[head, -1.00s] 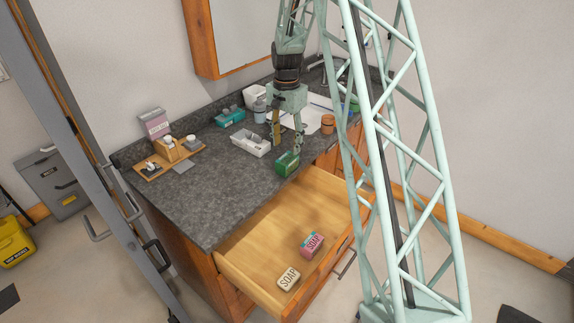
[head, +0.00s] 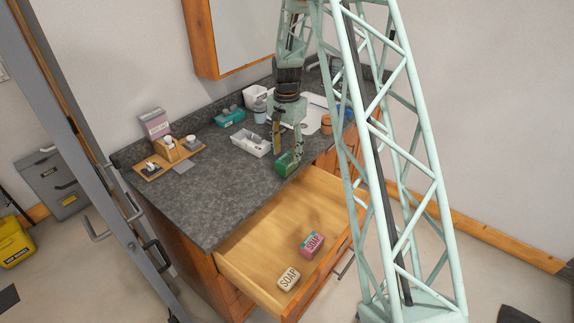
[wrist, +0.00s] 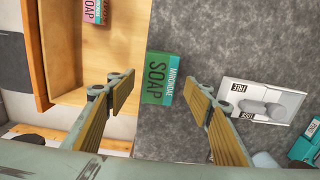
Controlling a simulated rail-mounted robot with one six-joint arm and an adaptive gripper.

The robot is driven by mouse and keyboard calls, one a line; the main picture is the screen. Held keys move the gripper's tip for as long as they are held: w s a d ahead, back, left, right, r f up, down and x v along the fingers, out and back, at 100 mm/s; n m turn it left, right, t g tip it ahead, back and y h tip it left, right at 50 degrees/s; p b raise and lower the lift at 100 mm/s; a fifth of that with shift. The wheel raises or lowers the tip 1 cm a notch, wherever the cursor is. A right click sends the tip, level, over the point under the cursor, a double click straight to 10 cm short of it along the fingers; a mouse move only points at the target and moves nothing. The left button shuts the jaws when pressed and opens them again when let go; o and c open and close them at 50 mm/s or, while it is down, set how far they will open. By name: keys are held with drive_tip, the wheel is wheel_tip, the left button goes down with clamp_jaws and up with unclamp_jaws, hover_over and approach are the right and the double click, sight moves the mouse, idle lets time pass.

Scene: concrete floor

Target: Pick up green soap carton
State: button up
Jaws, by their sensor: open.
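The green soap carton (head: 287,163) lies on the grey counter at its front edge, just above the open drawer. In the wrist view the green soap carton (wrist: 162,78) shows its "SOAP" label and lies ahead of and between the two fingers. My gripper (head: 287,150) is open and points down over the carton, close to it. In the wrist view my gripper (wrist: 158,85) shows a finger on each side with a clear gap. The head view does not show whether the fingers touch the carton.
The open drawer (head: 250,245) below holds a pink soap box (head: 312,244) and a cream soap box (head: 288,279). The counter's front left is clear.

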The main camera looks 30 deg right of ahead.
sight(287, 158)
drive_tip(key=shift+f, duration=2.05)
drive_tip(key=shift+c, duration=0.4)
drive_tip(key=c, duration=0.9)
drive_tip(key=shift+r, duration=0.15)
drive_tip(key=shift+r, duration=1.65)
drive_tip(key=s+a, duration=0.1)
drive_tip(key=s, duration=0.4)
drive_tip(key=s+a+r, duration=0.1)
drive_tip(key=s+a, duration=0.1)
drive_tip(key=s, duration=0.3)
drive_tip(key=s+a+b, duration=0.1)
drive_tip(key=s+a, duration=0.1)
drive_tip(key=s, duration=0.3)
drive_tip(key=shift+r, duration=0.25)
